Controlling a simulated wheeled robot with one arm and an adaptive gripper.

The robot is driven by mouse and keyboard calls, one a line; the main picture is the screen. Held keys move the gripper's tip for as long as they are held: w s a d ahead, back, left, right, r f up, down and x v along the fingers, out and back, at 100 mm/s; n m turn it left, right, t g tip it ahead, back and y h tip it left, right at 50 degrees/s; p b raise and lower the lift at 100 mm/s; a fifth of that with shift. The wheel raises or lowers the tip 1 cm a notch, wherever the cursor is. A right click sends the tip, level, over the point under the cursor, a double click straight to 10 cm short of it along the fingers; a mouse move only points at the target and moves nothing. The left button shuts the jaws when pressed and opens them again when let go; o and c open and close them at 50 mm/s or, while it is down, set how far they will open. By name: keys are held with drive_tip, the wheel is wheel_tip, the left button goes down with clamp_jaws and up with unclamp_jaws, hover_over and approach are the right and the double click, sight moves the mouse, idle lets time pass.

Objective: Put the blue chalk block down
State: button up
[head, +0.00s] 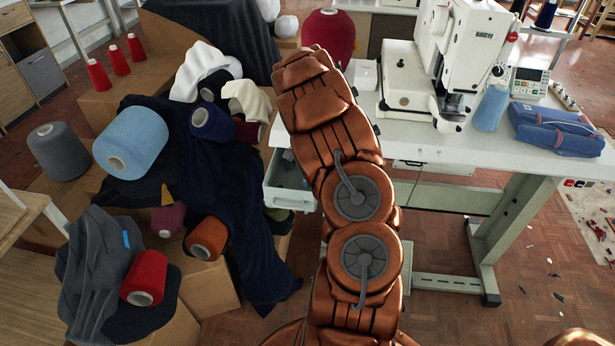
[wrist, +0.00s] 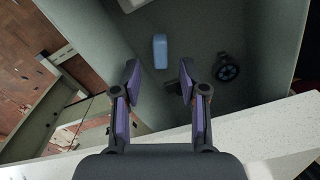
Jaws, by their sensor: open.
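A light blue block (wrist: 160,50), which looks like the chalk block, lies on the dark floor of an open drawer in the wrist view. My gripper (wrist: 160,80) is open above the drawer, its two purple-padded fingers spread apart with the block beyond the fingertips, between their lines. I see no contact between fingers and block. In the head view my arm hides the gripper and the block. The open drawer (head: 291,196) shows there under the left end of the sewing table, and its wall (wrist: 262,45) shows in the wrist view.
The white tabletop (head: 440,146) holds a sewing machine (head: 462,50) and folded blue cloth (head: 556,128). Boxes, fabric and thread cones (head: 131,143) crowd the left.

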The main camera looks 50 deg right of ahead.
wheel_tip(320, 180, up, 7)
drive_tip(key=s+a+r+n, duration=0.35)
drive_tip(key=a+r, duration=0.45)
drive_tip(key=a, duration=0.4)
drive_tip(key=s+a+r+n+g, duration=0.1)
drive_tip(key=s+a+r+n, duration=0.1)
drive_tip(key=s+a, duration=0.35)
drive_tip(key=s+a+r+n, duration=0.2)
drive_tip(key=s+a, duration=0.1)
drive_tip(key=a, duration=0.5)
drive_tip(key=s+a+n, duration=0.4)
drive_tip(key=s+a, duration=0.2)
drive_tip(key=s, duration=0.2)
drive_tip(key=s+a+f+n, duration=0.1)
drive_tip(key=s+a+n, duration=0.3)
drive_tip(key=s+a, duration=0.3)
drive_tip(key=shift+s+f+g+b, duration=0.15)
drive_tip(key=shift+s+g+b, duration=0.25)
drive_tip(key=shift+s, duration=0.85)
